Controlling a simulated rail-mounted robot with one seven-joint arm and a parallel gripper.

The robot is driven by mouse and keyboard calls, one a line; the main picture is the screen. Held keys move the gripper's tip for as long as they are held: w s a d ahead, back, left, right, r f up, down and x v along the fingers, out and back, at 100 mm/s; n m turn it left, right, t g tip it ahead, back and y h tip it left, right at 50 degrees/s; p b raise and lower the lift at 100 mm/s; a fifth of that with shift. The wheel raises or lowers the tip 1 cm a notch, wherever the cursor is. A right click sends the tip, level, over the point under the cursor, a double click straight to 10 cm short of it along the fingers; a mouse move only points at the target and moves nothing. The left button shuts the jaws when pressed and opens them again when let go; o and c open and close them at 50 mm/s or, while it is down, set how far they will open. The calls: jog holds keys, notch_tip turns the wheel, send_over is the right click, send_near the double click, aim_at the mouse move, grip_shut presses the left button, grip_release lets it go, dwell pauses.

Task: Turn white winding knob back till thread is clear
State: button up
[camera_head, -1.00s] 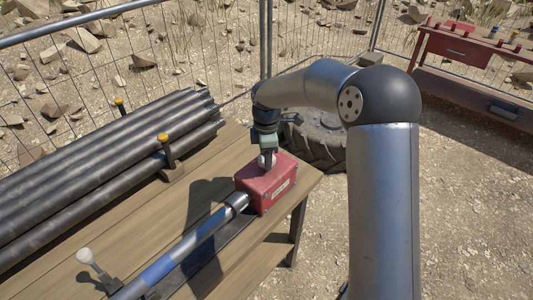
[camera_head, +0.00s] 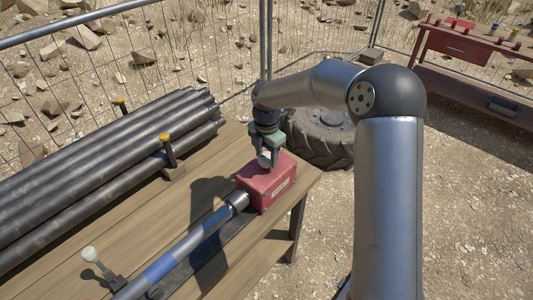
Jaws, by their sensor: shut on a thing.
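A red box (camera_head: 270,182) sits at the right end of the wooden table, with a pale label on its front. A light round knob (camera_head: 265,158) stands on its top, partly covered by my fingers. My gripper (camera_head: 267,156) points down from above and is shut on this knob. A long metal rod with a blue band (camera_head: 165,262) runs from the box's left side towards the lower left. The joint (camera_head: 238,200) between rod and box is visible, but the thread itself is too small to make out.
Several dark pipes (camera_head: 100,150) lie on the table at the left, held by yellow-topped posts (camera_head: 167,150). A white-knobbed lever (camera_head: 90,255) stands at the lower left. A tyre (camera_head: 320,138) and a wire fence lie behind the table. A red workbench (camera_head: 465,55) is at the upper right.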

aim_at(267, 156)
dwell(0.4)
jog(key=o, duration=1)
jog(key=shift+r, duration=0.15)
notch_tip(267, 156, up, 17)
jog(key=shift+r+b, duration=0.15)
jog(key=shift+b, duration=0.8)
